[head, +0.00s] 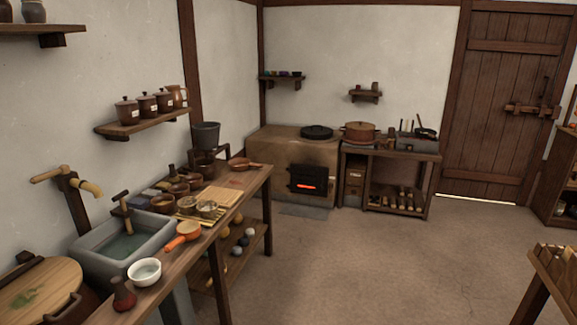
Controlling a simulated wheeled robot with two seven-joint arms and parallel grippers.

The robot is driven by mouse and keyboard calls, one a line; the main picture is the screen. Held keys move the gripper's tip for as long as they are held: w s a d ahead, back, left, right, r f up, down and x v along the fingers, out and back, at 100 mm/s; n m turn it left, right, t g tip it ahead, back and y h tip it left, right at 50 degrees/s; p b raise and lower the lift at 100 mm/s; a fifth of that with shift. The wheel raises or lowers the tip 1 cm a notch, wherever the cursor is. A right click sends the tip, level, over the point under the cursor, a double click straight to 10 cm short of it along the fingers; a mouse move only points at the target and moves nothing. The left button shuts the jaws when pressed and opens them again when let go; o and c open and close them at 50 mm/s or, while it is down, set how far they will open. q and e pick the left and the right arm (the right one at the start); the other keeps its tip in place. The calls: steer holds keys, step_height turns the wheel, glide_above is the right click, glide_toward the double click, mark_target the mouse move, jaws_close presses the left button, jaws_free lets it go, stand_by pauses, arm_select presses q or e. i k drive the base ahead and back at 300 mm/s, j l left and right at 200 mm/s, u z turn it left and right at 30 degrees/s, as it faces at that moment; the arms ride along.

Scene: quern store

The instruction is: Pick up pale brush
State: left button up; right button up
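I cannot pick out a pale brush with certainty in the head view. The long wooden bench (245,183) along the left wall holds many small items, several too small to identify. Some pale and dark round items (237,250) lie on the shelf under the bench, partly hidden by its top. Neither of my grippers is in view.
A lit stove (272,150) and a side table (397,155) stand at the back. The middle floor (360,255) is clear.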

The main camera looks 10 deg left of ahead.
mark_target(174, 178)
steer(key=i+u, duration=0.2)
steer(key=i, duration=0.3)
steer(key=i+l+u, duration=0.15)
steer(key=i, duration=0.35)
steer(key=i+l+u, duration=0.2)
steer(key=i, duration=0.3)
steer(key=i+l+u, duration=0.1)
steer(key=i+u, duration=0.2)
steer(key=u, duration=0.15)
steer(key=i+l+u, duration=0.25)
steer(key=u, duration=0.2)
steer(key=i+l+u, duration=0.2)
steer(key=u, duration=0.25)
steer(key=i+l+u, duration=0.15)
steer(key=l+u, duration=0.3)
steer(key=i+l+u, duration=0.1)
steer(key=l+u, duration=0.35)
steer(key=i+l+u, duration=0.4)
steer(key=l, duration=0.2)
steer(key=k, duration=0.05)
